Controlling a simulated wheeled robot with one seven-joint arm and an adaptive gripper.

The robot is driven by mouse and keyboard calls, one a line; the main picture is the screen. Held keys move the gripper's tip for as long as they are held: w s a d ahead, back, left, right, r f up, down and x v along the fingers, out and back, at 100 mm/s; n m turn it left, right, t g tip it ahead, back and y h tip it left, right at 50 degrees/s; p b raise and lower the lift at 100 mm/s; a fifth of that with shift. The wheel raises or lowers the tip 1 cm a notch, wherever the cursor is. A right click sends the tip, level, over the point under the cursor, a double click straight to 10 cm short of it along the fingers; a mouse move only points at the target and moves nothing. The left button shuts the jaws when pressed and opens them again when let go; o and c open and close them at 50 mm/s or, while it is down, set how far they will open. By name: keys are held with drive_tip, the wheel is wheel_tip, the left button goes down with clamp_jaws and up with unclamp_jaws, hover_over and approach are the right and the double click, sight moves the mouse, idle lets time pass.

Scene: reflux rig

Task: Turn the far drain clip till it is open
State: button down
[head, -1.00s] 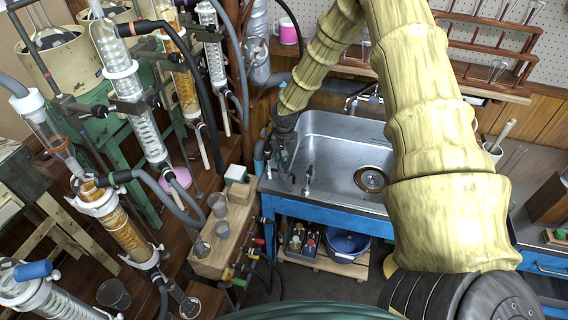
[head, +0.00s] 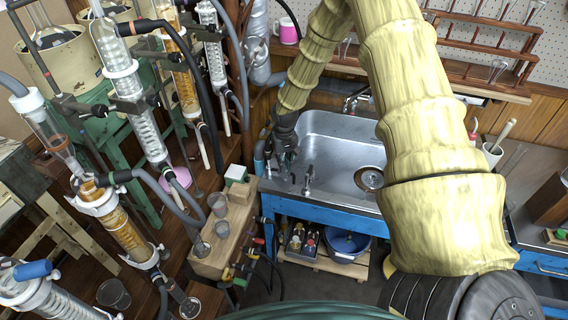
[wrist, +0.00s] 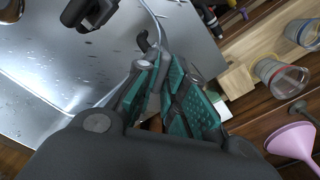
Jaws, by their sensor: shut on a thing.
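My gripper (head: 285,160) is at the front left corner of the steel sink, pointing down. In the wrist view its green-padded jaws (wrist: 168,78) are closed together around something between them. I take this to be the far drain clip, but the jaws hide nearly all of it and its turn angle cannot be read. A small dark hooked piece (wrist: 146,42) shows just beyond the fingertips, beside a thin pale tube. A dark fitting with a metal stem (head: 307,180) stands at the sink's near edge, to the right of my gripper.
The sink basin (head: 330,150) lies right of my gripper. A wooden block (head: 236,222) with beakers stands to the left, and a pink funnel (wrist: 293,143) is close in the wrist view. Glass condensers (head: 140,120) and hoses crowd the left side.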

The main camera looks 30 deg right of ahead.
drive_tip(key=n, duration=0.5)
drive_tip(key=shift+s+d+n, duration=0.1)
drive_tip(key=shift+n, duration=0.2)
drive_tip(key=n, duration=0.5)
drive_tip(key=shift+n, duration=0.4)
drive_tip(key=c, duration=1.5)
unclamp_jaws()
wheel_tip(320, 180, up, 12)
